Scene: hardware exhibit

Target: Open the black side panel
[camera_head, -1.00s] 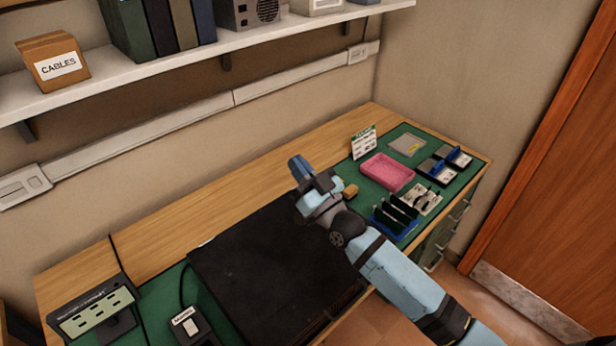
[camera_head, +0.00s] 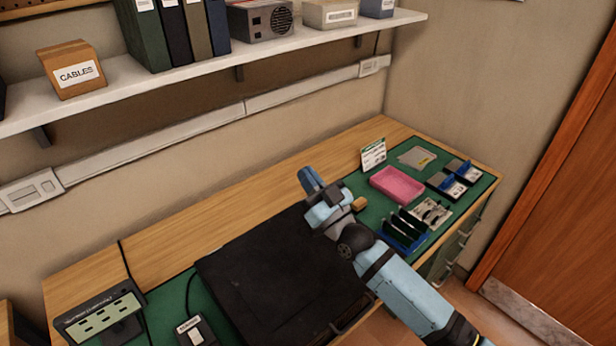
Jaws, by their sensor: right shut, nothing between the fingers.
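A black computer case with a flat black side panel (camera_head: 275,280) lies on the green mat of the workbench, panel facing up. The panel looks closed. My right gripper (camera_head: 310,182) is shut and empty above the back right corner of the case, its blue fingers pointing away to the upper left. My right arm comes in from the lower right and hides the right part of the case. My left gripper is not in view.
A port hub (camera_head: 100,317) and a small labelled device (camera_head: 193,330) stand left. A loaded shelf (camera_head: 120,92) hangs above.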

